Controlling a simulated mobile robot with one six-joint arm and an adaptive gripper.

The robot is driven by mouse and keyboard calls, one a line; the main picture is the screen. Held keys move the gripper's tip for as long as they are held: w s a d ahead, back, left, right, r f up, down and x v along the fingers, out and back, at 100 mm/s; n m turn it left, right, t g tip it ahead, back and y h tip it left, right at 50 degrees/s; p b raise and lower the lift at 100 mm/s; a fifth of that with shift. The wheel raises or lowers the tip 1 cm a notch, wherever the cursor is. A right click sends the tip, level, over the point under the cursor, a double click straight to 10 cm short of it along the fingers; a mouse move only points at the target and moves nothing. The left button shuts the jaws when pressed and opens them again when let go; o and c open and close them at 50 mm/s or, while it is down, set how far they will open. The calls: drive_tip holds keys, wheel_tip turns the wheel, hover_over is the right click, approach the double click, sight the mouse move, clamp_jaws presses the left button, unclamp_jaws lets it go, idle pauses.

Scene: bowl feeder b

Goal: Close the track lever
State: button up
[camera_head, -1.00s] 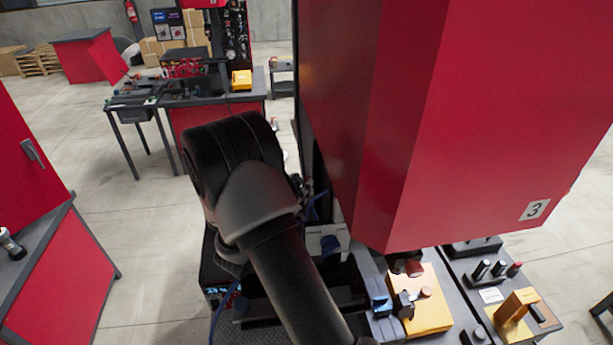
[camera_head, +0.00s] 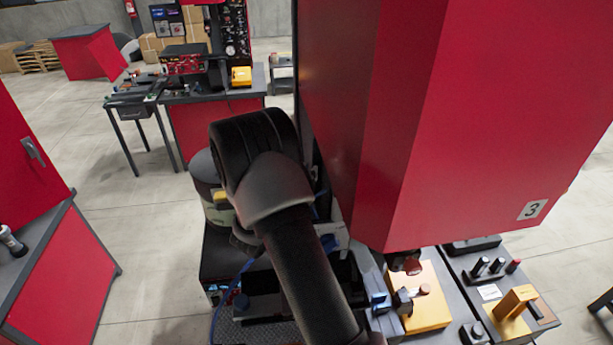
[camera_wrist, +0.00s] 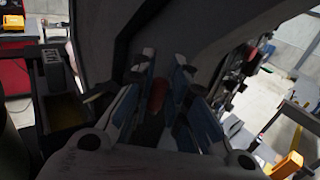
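In the wrist view my gripper (camera_wrist: 160,72) points into a dark space under a large dark curved surface. Its bluish-grey fingers stand apart. A small red piece (camera_wrist: 157,97) shows between the fingers, with gaps on both sides; I cannot tell whether it is the track lever's handle. In the head view my black arm covers the gripper and much of the machine. A grey rounded body with a yellow part (camera_head: 221,197) shows just left of the arm; it may be the bowl feeder. I cannot make out the track lever for certain in either view.
A large red cabinet marked 3 (camera_head: 440,120) stands close on the right of my arm. A yellow block (camera_head: 427,300) with small fixtures sits on the bench below it. A red cabinet (camera_head: 60,265) is at the left. Open floor (camera_head: 140,235) lies between.

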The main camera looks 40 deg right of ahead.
clamp_jaws()
idle(0.4)
drive_tip(key=shift+w+a+f+m+g+b, duration=0.15)
drive_tip(key=shift+a+m+g+b, duration=0.1)
drive_tip(key=shift+m+g+b, duration=0.45)
drive_tip(key=shift+w+a+m+g+h+b, duration=0.15)
drive_tip(key=shift+a+m+g+b, duration=0.3)
drive_tip(key=shift+g, duration=0.65)
drive_tip(key=shift+w+a+m+g+h+b, duration=0.15)
drive_tip(key=shift+m+g+b, duration=0.25)
drive_tip(key=shift+m+g, duration=0.55)
drive_tip(key=shift+a+m+g+h+b, duration=0.25)
drive_tip(key=shift+m+g+b, duration=0.2)
drive_tip(key=shift+g, duration=0.8)
drive_tip(key=shift+a, duration=0.1)
drive_tip(key=shift+o, duration=1.8)
unclamp_jaws()
drive_tip(key=shift+a, duration=0.3)
drive_tip(key=shift+o, duration=0.9)
drive_tip(key=shift+d, duration=0.25)
